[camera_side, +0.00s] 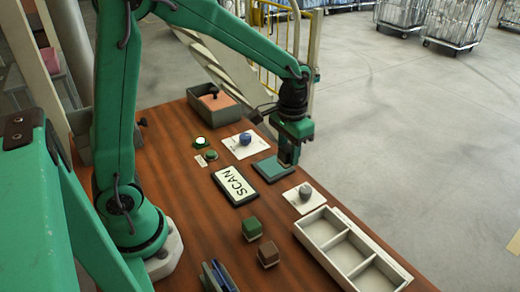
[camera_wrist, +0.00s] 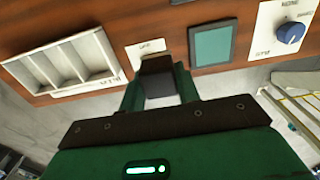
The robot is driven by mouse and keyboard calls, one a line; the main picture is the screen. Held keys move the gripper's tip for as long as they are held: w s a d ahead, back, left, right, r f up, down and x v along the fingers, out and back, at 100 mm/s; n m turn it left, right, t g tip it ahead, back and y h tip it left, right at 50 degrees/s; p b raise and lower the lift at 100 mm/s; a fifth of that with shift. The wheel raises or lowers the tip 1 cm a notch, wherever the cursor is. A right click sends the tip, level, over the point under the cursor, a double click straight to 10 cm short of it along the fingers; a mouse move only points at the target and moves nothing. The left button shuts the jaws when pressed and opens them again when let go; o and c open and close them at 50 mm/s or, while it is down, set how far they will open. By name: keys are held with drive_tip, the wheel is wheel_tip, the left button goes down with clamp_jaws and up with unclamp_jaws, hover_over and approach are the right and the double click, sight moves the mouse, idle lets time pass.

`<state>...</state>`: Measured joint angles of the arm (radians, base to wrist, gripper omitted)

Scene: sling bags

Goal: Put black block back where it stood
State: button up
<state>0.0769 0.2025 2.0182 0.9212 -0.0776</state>
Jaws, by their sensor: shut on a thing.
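My gripper (camera_side: 287,158) is shut on the black block (camera_wrist: 157,64), which shows as a dark shape between the fingers in the wrist view. In the side view the gripper points down over the right side of the teal pad (camera_side: 266,171), and the block is hard to make out against the fingers. The gap between block and pad is not clear. A green block (camera_side: 252,228) and a brown block (camera_side: 268,253) stand at the front of the table. The spot where the black block stood cannot be told from these frames.
A white tray with three compartments (camera_side: 318,260) lies at the right edge. A grey knob (camera_side: 305,192) and a blue knob (camera_side: 245,139) sit on white cards.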

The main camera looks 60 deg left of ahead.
idle(0.5)
drive_tip(key=s+d+f, duration=0.1)
drive_tip(key=s+d, duration=1)
drive_tip(key=s, duration=0.2)
drive_tip(key=shift+s, duration=0.35)
drive_tip(key=w+a+f, duration=0.2)
drive_tip(key=a, duration=0.1)
drive_tip(key=w+a+f, duration=0.2)
drive_tip(key=w+a, duration=0.1)
drive_tip(key=w+a+f, duration=0.2)
drive_tip(key=a+f, duration=0.1)
drive_tip(key=shift+w, duration=0.25)
drive_tip(key=shift+f, duration=0.1)
drive_tip(key=shift+f, duration=1.9)
